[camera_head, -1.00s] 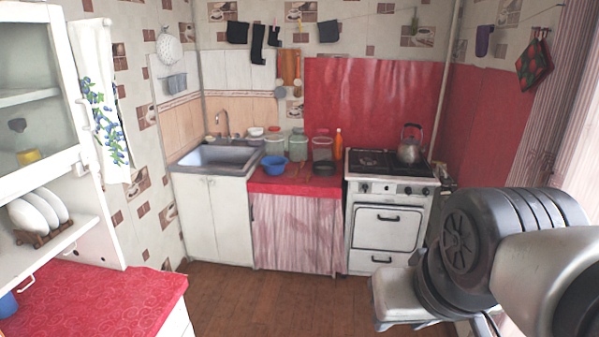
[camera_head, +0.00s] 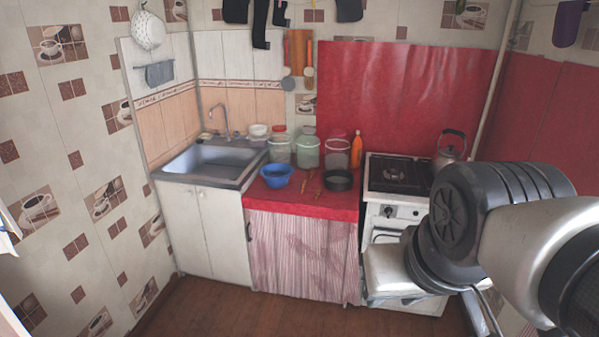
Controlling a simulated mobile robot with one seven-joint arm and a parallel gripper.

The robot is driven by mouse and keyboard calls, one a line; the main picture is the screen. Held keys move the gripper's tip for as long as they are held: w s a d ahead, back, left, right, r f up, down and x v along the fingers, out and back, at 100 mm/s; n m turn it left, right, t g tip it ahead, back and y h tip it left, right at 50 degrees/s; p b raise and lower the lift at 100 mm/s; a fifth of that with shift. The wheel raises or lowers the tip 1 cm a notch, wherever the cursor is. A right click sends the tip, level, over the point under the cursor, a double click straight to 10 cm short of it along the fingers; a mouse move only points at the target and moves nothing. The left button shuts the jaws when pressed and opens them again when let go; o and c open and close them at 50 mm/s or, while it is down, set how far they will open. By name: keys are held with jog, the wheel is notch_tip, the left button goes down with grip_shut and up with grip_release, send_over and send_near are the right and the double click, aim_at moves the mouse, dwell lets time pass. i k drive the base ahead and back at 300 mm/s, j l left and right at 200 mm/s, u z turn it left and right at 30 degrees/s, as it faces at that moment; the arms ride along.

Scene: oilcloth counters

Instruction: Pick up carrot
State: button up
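Small, thin orange-brown items (camera_head: 315,189) lie on the red oilcloth counter (camera_head: 285,199) between the blue bowl (camera_head: 276,177) and the dark round pan (camera_head: 339,181). One of them may be the carrot, but they are too small to tell for sure. My arm reaches in from the right edge. Its pale end, which looks like my gripper (camera_head: 392,272), is low in front of the stove, nearer to me than the counter and apart from those items. Its fingers cannot be made out.
Several jars (camera_head: 307,150) and an orange bottle (camera_head: 357,150) stand at the counter's back. A sink (camera_head: 215,158) is on the left. The stove (camera_head: 395,212) with a kettle (camera_head: 450,147) is on the right, partly behind my arm. The brown floor (camera_head: 240,312) in front is clear.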

aim_at(318, 189)
jog(key=i+j+z, duration=0.1)
jog(key=i, duration=0.4)
jog(key=i+j, duration=0.2)
jog(key=i, duration=0.3)
jog(key=i+j+z, duration=0.15)
jog(key=i, duration=0.3)
jog(key=i+j, duration=0.25)
jog(key=i, duration=0.25)
jog(key=i+j+z, duration=0.15)
jog(key=i, duration=0.3)
jog(key=i+j+z, duration=0.1)
jog(key=i+j, duration=0.25)
jog(key=i, duration=0.15)
